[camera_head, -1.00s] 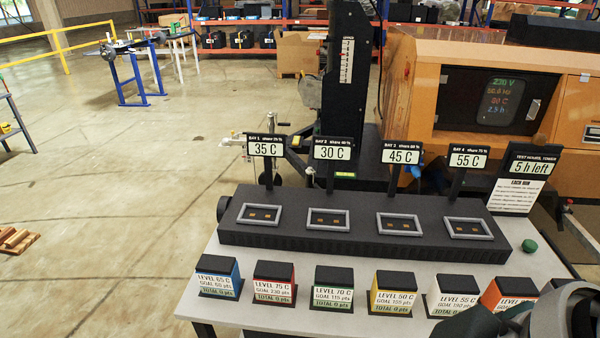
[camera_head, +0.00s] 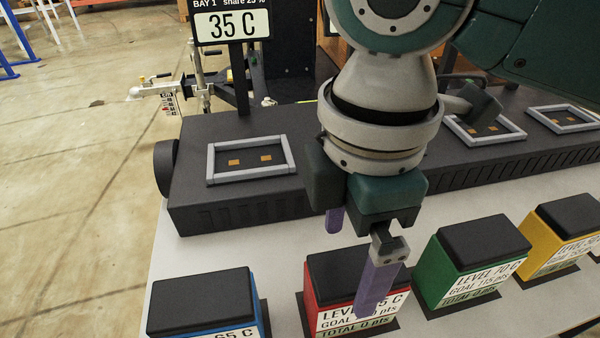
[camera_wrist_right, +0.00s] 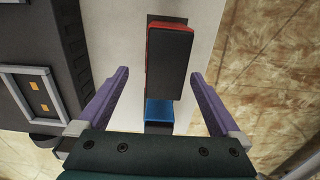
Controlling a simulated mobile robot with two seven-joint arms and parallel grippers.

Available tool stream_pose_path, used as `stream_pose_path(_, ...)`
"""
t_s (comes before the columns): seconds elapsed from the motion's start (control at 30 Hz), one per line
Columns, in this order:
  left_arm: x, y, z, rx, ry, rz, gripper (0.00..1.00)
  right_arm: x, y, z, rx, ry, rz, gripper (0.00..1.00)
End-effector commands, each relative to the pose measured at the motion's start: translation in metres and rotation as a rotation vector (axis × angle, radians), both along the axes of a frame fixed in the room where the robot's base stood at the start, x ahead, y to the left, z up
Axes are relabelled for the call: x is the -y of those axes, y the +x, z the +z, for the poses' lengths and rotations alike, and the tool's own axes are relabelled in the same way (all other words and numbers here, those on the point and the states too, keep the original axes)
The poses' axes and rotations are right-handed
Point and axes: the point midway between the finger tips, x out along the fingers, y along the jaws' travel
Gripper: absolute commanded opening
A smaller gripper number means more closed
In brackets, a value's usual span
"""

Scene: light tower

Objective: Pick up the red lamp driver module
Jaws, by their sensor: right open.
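The red lamp driver module (camera_head: 310,287) stands on the light table, with a black top and a white label reading 75 C in part. My right gripper (camera_head: 350,265) is open above it, its purple fingers pointing down. One finger hides part of the module's front and label. In the right wrist view the module's black top (camera_wrist_right: 169,62) and a red edge show just ahead of the open fingers (camera_wrist_right: 160,76), closer to the right one. No contact can be made out. My left gripper is not in view.
A blue module (camera_head: 205,305) stands to the left and a green module (camera_head: 435,275) close on the right, with a yellow one (camera_head: 548,240) beyond. Behind runs the dark bay unit (camera_head: 190,205) with grey-framed slots. The blue module (camera_wrist_right: 160,112) also shows in the wrist view.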

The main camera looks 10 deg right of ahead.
Motion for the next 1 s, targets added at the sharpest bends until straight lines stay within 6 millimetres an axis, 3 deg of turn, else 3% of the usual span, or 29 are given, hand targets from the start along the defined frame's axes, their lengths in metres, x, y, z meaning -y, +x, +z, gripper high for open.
stream_pose_path(0.53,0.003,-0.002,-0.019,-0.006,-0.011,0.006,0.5,0.008,-0.005,-0.072,0.0,0.002,-0.001,1.0)
stream_pose_path(0.87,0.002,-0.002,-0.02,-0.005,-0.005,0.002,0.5,0.008,-0.005,-0.077,0.002,0.003,0.0,0.99)
stream_pose_path(1.0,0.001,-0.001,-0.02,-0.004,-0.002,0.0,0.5,0.008,-0.004,-0.077,0.003,0.003,0.0,0.83)
